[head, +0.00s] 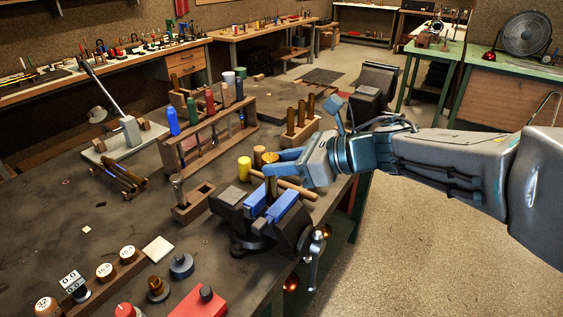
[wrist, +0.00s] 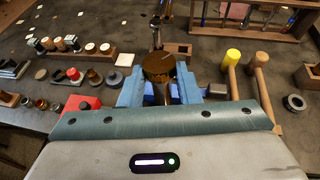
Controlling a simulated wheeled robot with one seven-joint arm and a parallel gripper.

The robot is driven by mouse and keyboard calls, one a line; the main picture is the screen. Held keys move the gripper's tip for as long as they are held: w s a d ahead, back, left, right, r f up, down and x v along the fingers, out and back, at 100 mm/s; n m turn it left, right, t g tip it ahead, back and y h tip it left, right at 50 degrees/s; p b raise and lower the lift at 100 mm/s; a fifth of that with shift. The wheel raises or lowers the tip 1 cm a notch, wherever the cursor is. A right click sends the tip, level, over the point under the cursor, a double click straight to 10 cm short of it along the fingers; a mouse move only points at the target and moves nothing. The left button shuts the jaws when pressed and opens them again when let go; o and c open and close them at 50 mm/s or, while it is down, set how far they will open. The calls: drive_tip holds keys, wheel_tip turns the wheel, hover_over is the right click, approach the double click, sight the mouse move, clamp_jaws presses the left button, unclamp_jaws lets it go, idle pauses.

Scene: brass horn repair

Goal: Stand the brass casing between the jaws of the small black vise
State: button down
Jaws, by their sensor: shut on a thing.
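The brass casing (head: 271,186) is upright over the small black vise (head: 290,232), in line with the gap between its blue jaw pads (head: 283,206). Its round brass top (wrist: 158,67) shows in the wrist view. My gripper (head: 272,167) is shut on the casing near its top, its blue fingers on either side. In the wrist view, my gripper (wrist: 160,88) hides much of the vise. The casing's lower end is hidden by the near pad, so I cannot tell how deep it sits or whether it touches the pads.
A yellow-headed mallet (head: 244,168) and a wooden mallet (wrist: 258,60) lie close behind the vise. A block with brass tubes (head: 300,130) is near my wrist. A red box (head: 205,303) is in front.

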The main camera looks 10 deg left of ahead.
drive_tip(key=shift+f+b, duration=0.45)
drive_tip(key=shift+f, duration=0.1)
drive_tip(key=shift+r, duration=0.15)
drive_tip(key=shift+b, duration=0.7)
idle(1.0)
drive_tip(key=shift+f+b, duration=1.8)
drive_tip(key=shift+b, duration=0.2)
drive_tip(key=c, duration=1)
unclamp_jaws()
